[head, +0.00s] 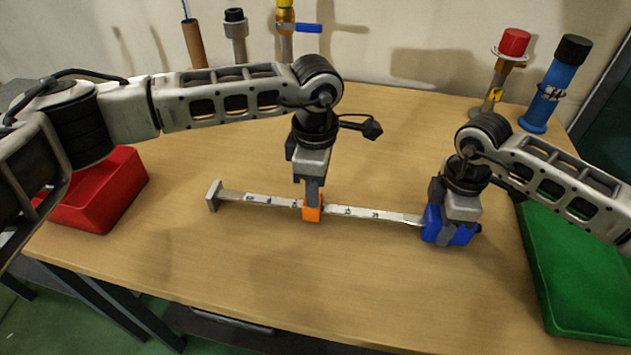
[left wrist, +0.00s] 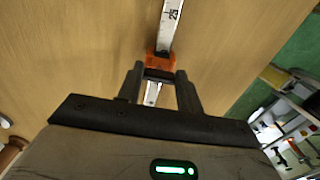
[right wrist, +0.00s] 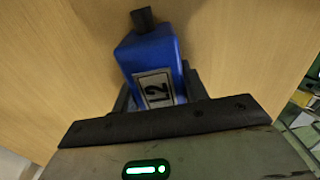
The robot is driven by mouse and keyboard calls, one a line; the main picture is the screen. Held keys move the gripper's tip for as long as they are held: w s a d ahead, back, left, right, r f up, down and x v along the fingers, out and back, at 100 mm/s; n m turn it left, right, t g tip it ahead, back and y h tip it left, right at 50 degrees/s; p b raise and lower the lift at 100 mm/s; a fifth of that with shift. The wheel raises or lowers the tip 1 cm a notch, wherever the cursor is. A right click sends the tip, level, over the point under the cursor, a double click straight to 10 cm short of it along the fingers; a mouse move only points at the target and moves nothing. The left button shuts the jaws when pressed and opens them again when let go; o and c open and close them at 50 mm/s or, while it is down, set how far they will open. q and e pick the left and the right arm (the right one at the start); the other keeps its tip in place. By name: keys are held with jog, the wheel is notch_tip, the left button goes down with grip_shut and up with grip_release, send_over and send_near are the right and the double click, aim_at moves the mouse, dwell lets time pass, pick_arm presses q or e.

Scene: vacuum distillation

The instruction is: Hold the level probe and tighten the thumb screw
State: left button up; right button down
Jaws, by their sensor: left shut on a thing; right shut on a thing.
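The level probe is a long pale bar (head: 355,211) with printed marks, lying roughly level just above or on the table. It has a flat grey end plate (head: 213,196) at the left and a blue block (head: 433,222) at the right. An orange slider (head: 312,213) sits around its middle; my left gripper (head: 313,203) is shut on it from above. A black knob (right wrist: 143,19), possibly the thumb screw, sticks out of the block.
A red bin (head: 122,190) stands at the left and a green mat or tray (head: 575,265) at the right. Several upright fittings line the back, including a red-capped one (head: 515,42) and a blue cylinder (head: 556,85). The table (head: 270,280) in front is clear.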

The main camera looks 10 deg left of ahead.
pick_arm(q)
jog(key=o, duration=1)
jog(key=shift+r, duration=0.15)
notch_tip(320, 180, up, 12)
